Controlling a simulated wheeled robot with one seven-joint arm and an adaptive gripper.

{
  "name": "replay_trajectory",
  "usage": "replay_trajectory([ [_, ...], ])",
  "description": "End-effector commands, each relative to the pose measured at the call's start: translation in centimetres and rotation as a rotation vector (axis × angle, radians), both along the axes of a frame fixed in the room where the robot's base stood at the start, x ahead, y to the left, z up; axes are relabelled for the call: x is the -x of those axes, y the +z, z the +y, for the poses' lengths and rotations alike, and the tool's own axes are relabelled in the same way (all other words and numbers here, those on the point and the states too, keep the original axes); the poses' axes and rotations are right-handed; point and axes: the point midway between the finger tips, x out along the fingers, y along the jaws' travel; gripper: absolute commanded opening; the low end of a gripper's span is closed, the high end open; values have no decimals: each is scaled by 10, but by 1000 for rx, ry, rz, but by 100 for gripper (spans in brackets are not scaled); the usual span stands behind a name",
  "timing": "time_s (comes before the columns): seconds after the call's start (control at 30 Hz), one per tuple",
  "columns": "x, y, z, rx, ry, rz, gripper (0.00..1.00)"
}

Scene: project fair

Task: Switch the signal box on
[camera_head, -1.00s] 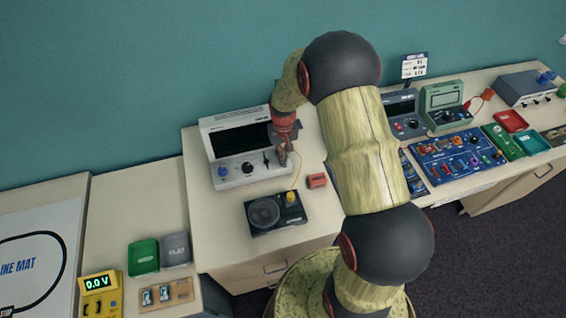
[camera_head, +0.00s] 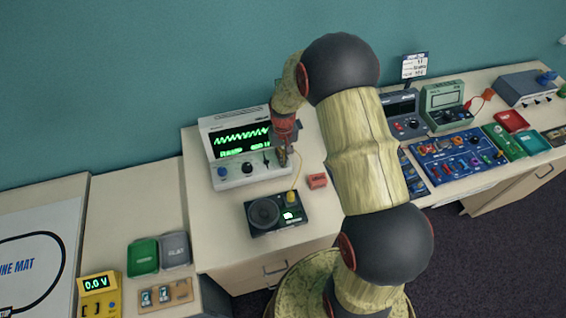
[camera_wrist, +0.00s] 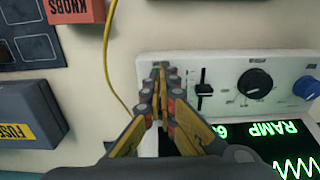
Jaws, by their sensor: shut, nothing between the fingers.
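The signal box (camera_head: 249,172) is a white unit on the middle table, with a blue knob, a black knob and a slide lever on its front panel. Its screen (camera_head: 241,140) is lit with a green wave and the word RAMP. My gripper (camera_head: 284,160) is at the right end of its front panel. In the wrist view my gripper (camera_wrist: 160,72) is shut and empty, its tips over the panel edge beside the black slide lever (camera_wrist: 204,88). The tips hide the part of the panel under them; I cannot tell whether they touch it.
A black speaker unit (camera_head: 262,214) with a small lit green display stands in front of the signal box. A yellow wire (camera_wrist: 108,65) and a red KNOBS block (camera_wrist: 76,10) lie close to my gripper. My arm hides part of the table to the right.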

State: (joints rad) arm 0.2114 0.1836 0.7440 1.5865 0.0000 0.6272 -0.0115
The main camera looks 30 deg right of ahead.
Motion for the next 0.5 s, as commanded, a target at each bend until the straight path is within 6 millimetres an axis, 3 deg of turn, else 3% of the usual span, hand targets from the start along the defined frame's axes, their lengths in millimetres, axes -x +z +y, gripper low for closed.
replay_trajectory([
  [0.5,0,32,0,0,0,-1,0],
])
